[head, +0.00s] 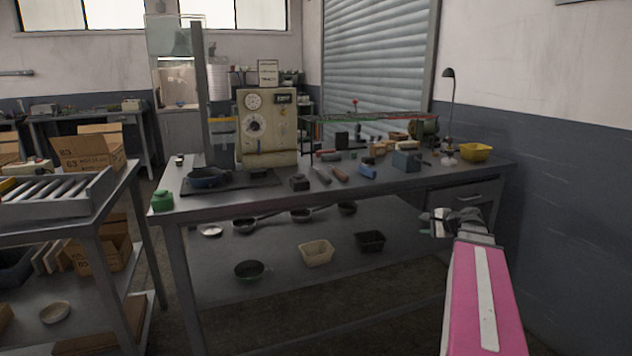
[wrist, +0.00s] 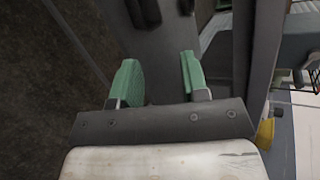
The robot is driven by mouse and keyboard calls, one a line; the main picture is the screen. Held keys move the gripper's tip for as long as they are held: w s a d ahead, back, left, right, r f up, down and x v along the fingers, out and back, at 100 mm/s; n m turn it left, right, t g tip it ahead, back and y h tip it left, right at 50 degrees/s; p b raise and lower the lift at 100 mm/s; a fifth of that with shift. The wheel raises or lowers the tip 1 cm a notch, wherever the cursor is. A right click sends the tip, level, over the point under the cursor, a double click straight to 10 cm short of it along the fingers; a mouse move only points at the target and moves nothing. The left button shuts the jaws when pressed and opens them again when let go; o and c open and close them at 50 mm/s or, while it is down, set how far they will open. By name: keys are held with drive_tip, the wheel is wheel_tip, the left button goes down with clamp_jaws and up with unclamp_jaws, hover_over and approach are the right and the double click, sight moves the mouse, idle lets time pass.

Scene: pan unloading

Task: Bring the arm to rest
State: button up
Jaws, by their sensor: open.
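My arm with its pink link reaches up from the lower right in the head view. My gripper (head: 432,224) is in front of the right end of the workbench (head: 350,196), near the drawer. In the wrist view my gripper (wrist: 160,80) shows two green fingertips spread apart with nothing between them. A dark surface and the bench's frame lie beyond the fingers.
A dark blue pan (head: 207,178) sits on a dark plate at the bench's left. A green jar (head: 162,201) stands at the left corner. A yellow bin (head: 476,152) is at the right end. Bowls and pans sit on the lower shelf. A roller cart (head: 85,211) stands left.

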drive_tip(key=s+a+f+n+g+h, duration=0.3)
drive_tip(key=s+a+f+n+g, duration=0.2)
drive_tip(key=f, duration=0.6)
drive_tip(key=s+a+f+n+g+h, duration=0.4)
drive_tip(key=s+a+f+n, duration=0.5)
drive_tip(key=a, duration=0.5)
drive_tip(key=s+f+g, duration=0.1)
drive_tip(key=s+f, duration=0.1)
drive_tip(key=s, duration=0.1)
drive_tip(key=shift+a+f+g, duration=0.25)
drive_tip(key=shift+a+g, duration=0.05)
